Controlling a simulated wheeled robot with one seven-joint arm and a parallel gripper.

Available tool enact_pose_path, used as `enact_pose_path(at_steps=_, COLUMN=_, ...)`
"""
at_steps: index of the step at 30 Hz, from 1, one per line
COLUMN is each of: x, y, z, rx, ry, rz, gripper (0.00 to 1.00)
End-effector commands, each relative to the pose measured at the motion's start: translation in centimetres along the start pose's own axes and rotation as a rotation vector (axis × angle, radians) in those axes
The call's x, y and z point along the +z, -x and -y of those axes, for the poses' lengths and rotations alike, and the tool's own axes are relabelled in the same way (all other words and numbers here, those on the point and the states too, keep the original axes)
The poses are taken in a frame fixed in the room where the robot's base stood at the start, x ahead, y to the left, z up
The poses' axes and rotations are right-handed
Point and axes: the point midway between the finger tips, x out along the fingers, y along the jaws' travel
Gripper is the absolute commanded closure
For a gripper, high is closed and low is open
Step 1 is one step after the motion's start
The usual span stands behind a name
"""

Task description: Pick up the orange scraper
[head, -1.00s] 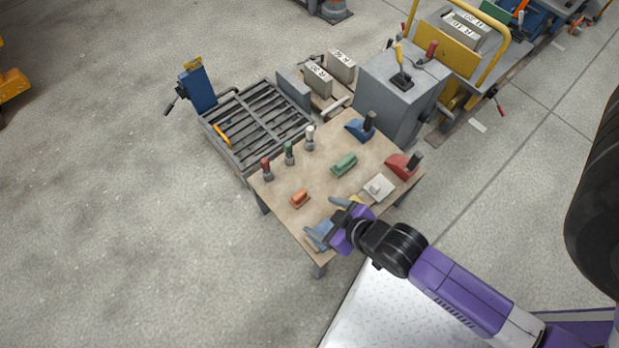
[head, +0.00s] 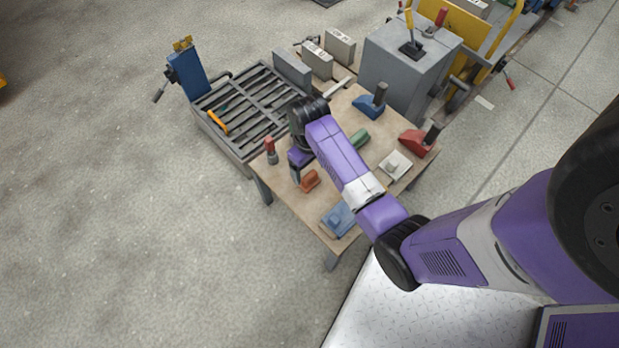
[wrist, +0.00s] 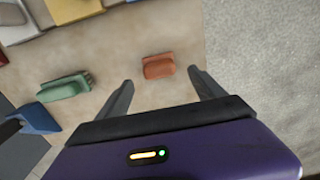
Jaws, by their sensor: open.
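The orange scraper (head: 310,180), a small orange-red block-like piece, lies on the brown table (head: 290,197), near its left front side. In the wrist view the orange scraper (wrist: 158,66) lies on the tabletop, in line with the gap between my fingers. My gripper (head: 297,170) is over the left part of the table, just beside the scraper in the head view. In the wrist view my gripper (wrist: 160,75) is open, with nothing held. In the head view its fingertips are hard to make out. Touch between fingers and scraper does not show.
A green tool (wrist: 64,88) and a blue block (wrist: 32,120) lie left of the scraper in the wrist view. A red-topped tool (head: 270,152) stands by the table's left edge. A slatted frame (head: 238,155) with a longer orange piece (head: 218,122) adjoins the table.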

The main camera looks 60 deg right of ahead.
Motion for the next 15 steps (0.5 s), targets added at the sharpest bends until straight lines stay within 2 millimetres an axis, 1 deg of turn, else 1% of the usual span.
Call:
enact_pose_path(at_steps=1, x=0.1, y=-0.8, z=0.0, rx=0.0, ry=0.0, rz=0.001, gripper=0.22)
enact_pose_path(at_steps=8, x=0.0, y=-2.6, z=0.0, rx=0.0, ry=0.001, rz=-0.001, gripper=0.22)
enact_pose_path(at_steps=15, x=0.1, y=-6.1, z=-0.1, rx=0.0, ry=0.001, rz=0.0, gripper=0.22)
